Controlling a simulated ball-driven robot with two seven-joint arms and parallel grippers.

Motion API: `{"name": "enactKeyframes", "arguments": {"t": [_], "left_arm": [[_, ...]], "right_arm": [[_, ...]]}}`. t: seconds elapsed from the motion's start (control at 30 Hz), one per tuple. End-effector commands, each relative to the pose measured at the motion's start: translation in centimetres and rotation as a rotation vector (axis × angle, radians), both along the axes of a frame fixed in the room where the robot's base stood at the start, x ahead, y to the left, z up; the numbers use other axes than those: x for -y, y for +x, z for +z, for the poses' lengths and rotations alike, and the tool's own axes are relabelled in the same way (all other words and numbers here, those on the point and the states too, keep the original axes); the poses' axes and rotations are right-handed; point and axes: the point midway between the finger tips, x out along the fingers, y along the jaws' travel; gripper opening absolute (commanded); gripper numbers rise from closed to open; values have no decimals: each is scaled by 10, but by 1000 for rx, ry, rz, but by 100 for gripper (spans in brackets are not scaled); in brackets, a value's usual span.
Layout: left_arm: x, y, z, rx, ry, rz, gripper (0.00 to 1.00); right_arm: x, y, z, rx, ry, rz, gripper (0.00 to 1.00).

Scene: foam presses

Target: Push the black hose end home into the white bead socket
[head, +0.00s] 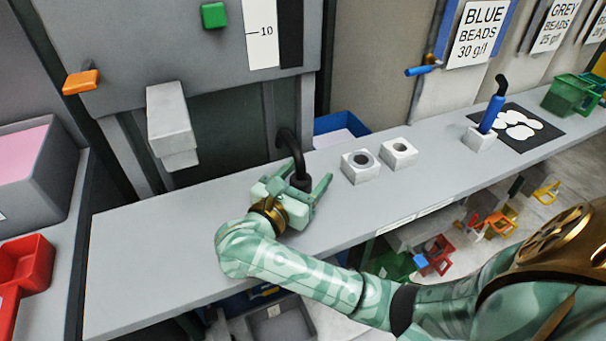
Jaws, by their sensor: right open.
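A black hose (289,140) curves over at the back of the grey bench and drops to a thicker black end (301,181). My right gripper (304,186) is open around or close beside this end; I cannot tell whether the fingers touch it. The gripper hides what lies under the hose end. Two white blocks with round holes stand to the right: a nearer one (361,176) with a dark-rimmed hole and a farther one (398,163). No label marks either as the bead socket. My left gripper is not in view.
A blue piece with a black top (492,115) stands in a white block (480,141) farther right, beside a black mat (540,128) with white discs. A grey press block (171,120) overhangs the bench at left. The bench's left part is clear.

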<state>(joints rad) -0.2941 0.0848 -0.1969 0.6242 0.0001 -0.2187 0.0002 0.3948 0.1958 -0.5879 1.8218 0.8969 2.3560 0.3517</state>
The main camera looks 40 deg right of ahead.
Motion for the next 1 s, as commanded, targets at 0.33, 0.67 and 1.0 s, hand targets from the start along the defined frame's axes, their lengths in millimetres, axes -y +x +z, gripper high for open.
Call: {"name": "enactKeyframes", "arguments": {"t": [0.33, 0.67, 1.0], "left_arm": [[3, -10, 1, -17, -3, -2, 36], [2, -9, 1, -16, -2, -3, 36], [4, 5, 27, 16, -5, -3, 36]], "right_arm": [[0, 0, 0, 0, 1, 1, 27], [0, 0, 0, 0, 1, 0, 6], [-2, -5, 45, 5, 4, 2, 6]]}}
